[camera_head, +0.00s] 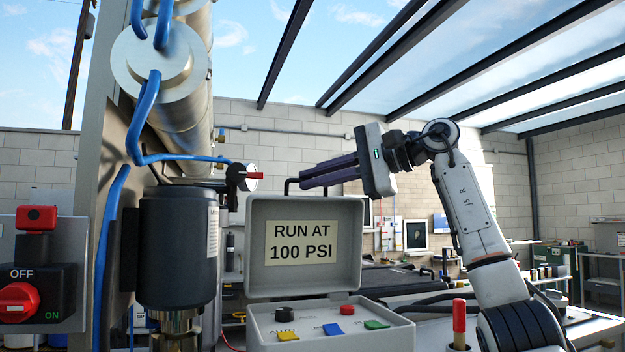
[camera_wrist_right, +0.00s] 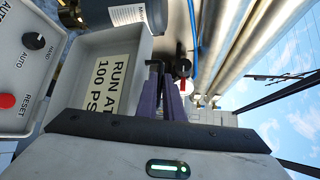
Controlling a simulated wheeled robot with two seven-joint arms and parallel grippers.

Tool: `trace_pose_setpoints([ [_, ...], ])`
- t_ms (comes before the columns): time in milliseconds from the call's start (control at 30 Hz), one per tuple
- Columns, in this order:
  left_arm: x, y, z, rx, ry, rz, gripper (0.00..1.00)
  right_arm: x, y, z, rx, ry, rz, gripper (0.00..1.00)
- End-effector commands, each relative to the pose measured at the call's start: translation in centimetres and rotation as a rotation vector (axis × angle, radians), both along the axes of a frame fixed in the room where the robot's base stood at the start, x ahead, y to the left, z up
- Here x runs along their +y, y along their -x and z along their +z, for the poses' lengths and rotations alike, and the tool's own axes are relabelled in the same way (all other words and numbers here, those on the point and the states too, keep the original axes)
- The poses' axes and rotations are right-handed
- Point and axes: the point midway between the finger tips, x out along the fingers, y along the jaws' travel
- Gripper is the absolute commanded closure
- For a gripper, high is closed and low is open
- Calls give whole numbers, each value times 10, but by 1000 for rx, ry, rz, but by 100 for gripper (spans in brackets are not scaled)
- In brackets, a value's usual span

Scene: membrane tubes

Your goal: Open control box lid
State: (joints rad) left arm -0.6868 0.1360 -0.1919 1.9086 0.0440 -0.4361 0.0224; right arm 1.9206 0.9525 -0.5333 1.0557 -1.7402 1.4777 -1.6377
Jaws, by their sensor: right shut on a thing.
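The grey control box (camera_head: 372,341) stands at the bottom middle of the head view, with a knob, a red button and coloured switches on its panel. Its lid (camera_head: 257,222) is raised upright behind the panel. The inside of the lid shows a "RUN AT 100 PSI" label (camera_head: 300,242). A dark handle (camera_head: 288,187) sits at the lid's top edge. My right gripper (camera_head: 303,178) reaches in from the right and is shut on the handle. The wrist view also shows the lid (camera_wrist_right: 92,44) and the gripper's purple fingers (camera_wrist_right: 162,95) at its edge. My left gripper is not in view.
A dark cylindrical housing (camera_head: 178,245) and blue hoses (camera_head: 105,235) stand left of the box. A red-handled valve (camera_head: 243,177) is close to the left of the gripper. An OFF/ON switch (camera_head: 30,290) is at far left. A red-topped post (camera_head: 459,318) stands right of the box.

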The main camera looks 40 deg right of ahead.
Motion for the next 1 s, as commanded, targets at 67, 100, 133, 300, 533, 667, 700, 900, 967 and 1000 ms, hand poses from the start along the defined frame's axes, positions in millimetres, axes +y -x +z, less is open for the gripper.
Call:
trace_pose_setpoints([
  [67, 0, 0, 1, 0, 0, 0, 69, -4, 4, 12, -12, -12, -3, 100],
  [100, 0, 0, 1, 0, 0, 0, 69, -6, 4, 12, -5, -15, -5, 100],
  [133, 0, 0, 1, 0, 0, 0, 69, -7, 4, 12, -1, -16, -6, 100],
  [300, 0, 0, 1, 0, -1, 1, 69, -11, 4, 12, 13, -23, -11, 100],
  [533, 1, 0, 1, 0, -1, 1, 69, -11, 4, 12, 13, -23, -11, 100],
  [667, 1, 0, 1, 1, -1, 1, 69, -11, 5, 13, 13, -23, -11, 100],
  [700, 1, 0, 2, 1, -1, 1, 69, -11, 5, 13, 12, -23, -11, 86],
  [900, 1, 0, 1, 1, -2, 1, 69, -11, 4, 10, 18, -23, -12, 74],
  [967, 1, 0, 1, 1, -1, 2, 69, -11, 3, 9, 20, -22, -13, 74],
  [1000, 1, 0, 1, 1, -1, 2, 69, -12, 3, 9, 22, -23, -13, 74],
])
